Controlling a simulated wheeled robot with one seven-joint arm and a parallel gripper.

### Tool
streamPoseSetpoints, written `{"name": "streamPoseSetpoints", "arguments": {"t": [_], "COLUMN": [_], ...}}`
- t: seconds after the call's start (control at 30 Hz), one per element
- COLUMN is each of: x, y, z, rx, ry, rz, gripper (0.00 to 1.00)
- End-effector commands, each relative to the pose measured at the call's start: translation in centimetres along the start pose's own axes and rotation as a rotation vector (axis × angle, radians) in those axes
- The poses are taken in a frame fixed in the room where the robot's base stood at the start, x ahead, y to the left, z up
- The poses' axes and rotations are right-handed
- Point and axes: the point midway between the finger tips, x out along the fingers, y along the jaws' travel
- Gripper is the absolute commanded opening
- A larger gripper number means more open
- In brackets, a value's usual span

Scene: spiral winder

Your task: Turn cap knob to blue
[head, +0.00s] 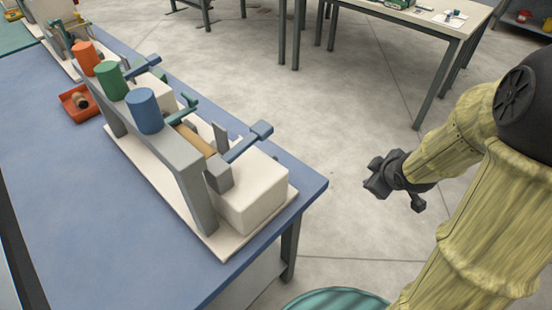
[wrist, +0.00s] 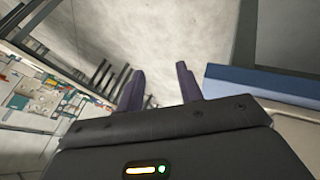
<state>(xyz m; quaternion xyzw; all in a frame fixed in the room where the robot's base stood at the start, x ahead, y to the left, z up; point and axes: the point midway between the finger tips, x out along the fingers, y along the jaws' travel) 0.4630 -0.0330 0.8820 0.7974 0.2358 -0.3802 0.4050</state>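The winder (head: 185,165) stands on a blue-topped bench, with a grey rail along it. An orange cylinder (head: 86,57), a green cylinder (head: 111,80) and a blue cylinder (head: 145,110) stand upright in a row on the rail. A blue-ended lever (head: 260,134) sticks out at the near end, and a teal crank (head: 184,108) sits behind the blue cylinder. I cannot tell which part is the cap knob. My gripper (head: 385,180) is over open floor, right of the bench and apart from the winder. In the wrist view its two fingers (wrist: 159,70) are spread and empty.
The blue bench top (head: 75,190) is clear in front of the winder. A red tray (head: 78,108) with a small brown piece lies beside the rail. A pale table (head: 440,22) stands at the back right. Bare floor (head: 335,110) lies between.

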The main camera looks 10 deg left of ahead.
Motion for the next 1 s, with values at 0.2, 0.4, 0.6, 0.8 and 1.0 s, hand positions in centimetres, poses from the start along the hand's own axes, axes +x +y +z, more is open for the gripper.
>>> {"name": "streamPoseSetpoints", "arguments": {"t": [0.2,0.4,0.6,0.8,1.0], "x": [-3.8,-6.6,-7.2,-7.2,-7.2], "y": [-4.1,-8.5,-9.6,-9.6,-9.5], "z": [1.8,1.9,1.9,1.9,1.9], "rx": [0.535,0.898,0.980,0.976,0.975], "ry": [-0.239,-0.382,-0.417,-0.415,-0.414], "rz": [-0.046,-0.119,-0.142,-0.140,-0.140], "gripper": [0.36,0.36,0.36,0.36,0.36]}}
